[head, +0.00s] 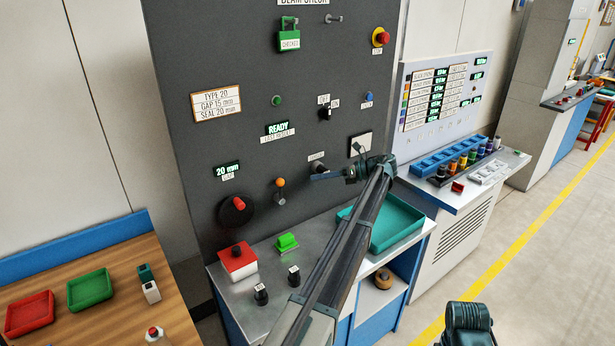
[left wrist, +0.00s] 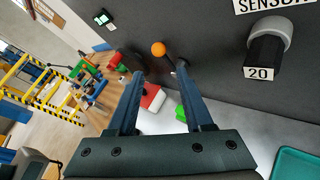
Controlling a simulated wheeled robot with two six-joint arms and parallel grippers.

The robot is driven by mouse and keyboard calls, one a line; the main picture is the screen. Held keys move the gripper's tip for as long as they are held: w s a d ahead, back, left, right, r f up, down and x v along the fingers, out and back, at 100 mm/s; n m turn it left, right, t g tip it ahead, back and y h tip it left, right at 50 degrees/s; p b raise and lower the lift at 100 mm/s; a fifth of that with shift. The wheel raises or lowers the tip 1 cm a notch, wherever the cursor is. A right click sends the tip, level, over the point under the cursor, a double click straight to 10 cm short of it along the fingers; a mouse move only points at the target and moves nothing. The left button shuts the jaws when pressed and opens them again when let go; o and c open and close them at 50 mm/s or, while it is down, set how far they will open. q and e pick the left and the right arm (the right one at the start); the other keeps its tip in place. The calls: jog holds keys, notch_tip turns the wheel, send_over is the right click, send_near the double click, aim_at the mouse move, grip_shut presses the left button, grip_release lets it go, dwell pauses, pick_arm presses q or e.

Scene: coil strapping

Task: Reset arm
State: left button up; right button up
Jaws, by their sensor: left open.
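My left gripper (head: 318,177) is open and empty in front of the dark panel, its fingers pointing left. In the left wrist view its two fingers (left wrist: 157,70) are spread apart, with only air between them. An orange-knobbed lever (head: 280,183) on the panel lies just left of the fingertips in the head view. In the left wrist view the orange knob (left wrist: 158,48) shows beyond the fingertips. I see no contact with it. A dark part of my right arm shows at the bottom right of the head view; no right fingers are visible.
The panel (head: 225,135) carries a red-knobbed dial (head: 238,204) and a green READY display (head: 280,128). A red box (head: 238,261), a green block (head: 287,243) and a teal tray (head: 406,222) stand on the bench below. A wooden table (head: 110,275) stands at left.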

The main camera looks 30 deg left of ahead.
pick_arm(q)
jog(key=shift+w+d+r, duration=0.1)
jog(key=shift+w+d, duration=0.15)
jog(key=shift+d, duration=0.3)
jog(key=s+d+f+n+t+h, duration=0.2)
jog(key=s+d+f+n+h, duration=0.2)
jog(key=s+d, duration=0.8)
jog(key=s+d+f+n+t+h, duration=0.2)
jog(key=s+d+f+n+h, duration=0.2)
jog(key=s+d, duration=0.8)
jog(key=s+d+f+n+t+h, duration=0.2)
jog(key=s+d+f+n+h, duration=0.2)
jog(key=s+d, duration=0.9)
notch_tip(320, 180, down, 4)
jog(key=d+n, duration=0.2)
jog(key=n, duration=0.1)
jog(key=shift+d+h, duration=0.3)
jog(key=shift+d, duration=0.05)
jog(key=shift+a+f, duration=0.1)
